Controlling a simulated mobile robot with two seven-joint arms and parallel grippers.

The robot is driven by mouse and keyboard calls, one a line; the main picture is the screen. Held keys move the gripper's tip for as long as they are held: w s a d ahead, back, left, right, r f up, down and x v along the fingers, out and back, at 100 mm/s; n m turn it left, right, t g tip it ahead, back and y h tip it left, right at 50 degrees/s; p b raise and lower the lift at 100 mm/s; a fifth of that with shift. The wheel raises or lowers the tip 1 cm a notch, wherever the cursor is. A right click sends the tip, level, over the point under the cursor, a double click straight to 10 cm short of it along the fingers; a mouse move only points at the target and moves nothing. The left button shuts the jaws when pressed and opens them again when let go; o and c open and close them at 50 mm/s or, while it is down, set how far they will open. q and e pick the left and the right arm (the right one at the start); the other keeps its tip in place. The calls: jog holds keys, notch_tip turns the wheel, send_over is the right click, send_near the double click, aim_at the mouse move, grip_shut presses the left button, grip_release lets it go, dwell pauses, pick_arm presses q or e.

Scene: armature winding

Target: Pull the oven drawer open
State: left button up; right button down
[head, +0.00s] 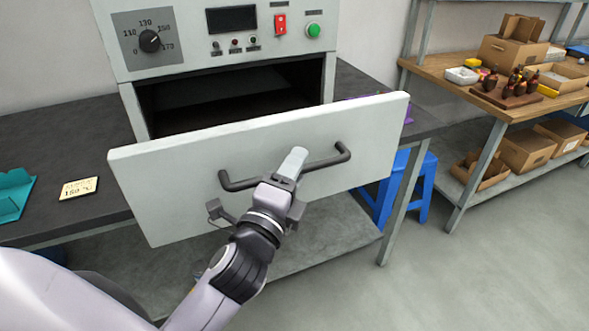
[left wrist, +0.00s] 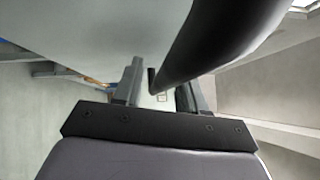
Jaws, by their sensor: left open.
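The oven (head: 225,40) stands on the dark bench, with a dial, display and buttons on its front panel. Its drawer (head: 165,185) has a pale front panel that stands well out from the body, with the dark cavity (head: 230,95) showing behind it. A dark bar handle (head: 330,160) crosses the front. My left gripper (head: 290,165) is at the middle of the handle, its fingers apart. In the left wrist view the dark handle bar (left wrist: 215,45) passes close by the open fingers (left wrist: 160,90); I cannot tell if they touch it. My right gripper is not in view.
A teal object (head: 14,192) and a card reading 150 °C (head: 78,188) lie on the bench at left. A blue stool (head: 410,185) stands below the bench at right. A shelf unit (head: 480,130) with boxes is further right. The floor in front is clear.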

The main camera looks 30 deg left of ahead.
pick_arm(q)
jog(key=s+f+b, duration=0.1)
jog(key=s, duration=0.6)
jog(key=shift+d+b, duration=0.25)
jog(key=shift+b, duration=0.1)
jog(key=s+f+n+g+h, duration=0.1)
jog(key=s+f+n+g, duration=0.2)
jog(key=f, duration=0.6)
jog(key=s+f+n+g+h+p, duration=0.1)
jog(key=s+f+n+g, duration=0.2)
jog(key=f+n, duration=0.5)
jog(key=s+f+n+g+h+p, duration=0.1)
jog(key=s+f+n+g, duration=0.2)
jog(key=f, duration=0.9)
jog(key=shift+s+f+n+h, duration=0.15)
jog(key=shift+s+n+h, duration=0.25)
jog(key=shift+n, duration=0.8)
jog(key=shift+a, duration=0.15)
